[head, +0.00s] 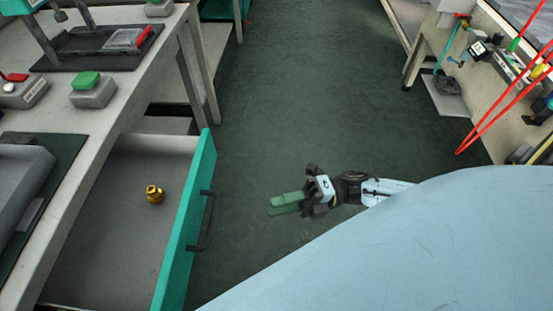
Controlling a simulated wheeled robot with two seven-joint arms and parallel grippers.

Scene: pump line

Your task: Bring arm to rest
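My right gripper (275,204) is in the head view, near the middle, above the dark green floor. Its arm comes in from the right, partly hidden by my pale blue body. Its two green fingers point left and lie close together, with no clear gap and nothing seen between them. It is apart from the open drawer (186,232) to its left. My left gripper and arm are not in view.
The drawer with a teal front and dark handle (204,222) stands open and holds a small brass fitting (155,194). A workbench (104,122) with a green button box (93,90) runs along the left. Another bench (477,88) with red hoses (500,106) stands right. The floor between is clear.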

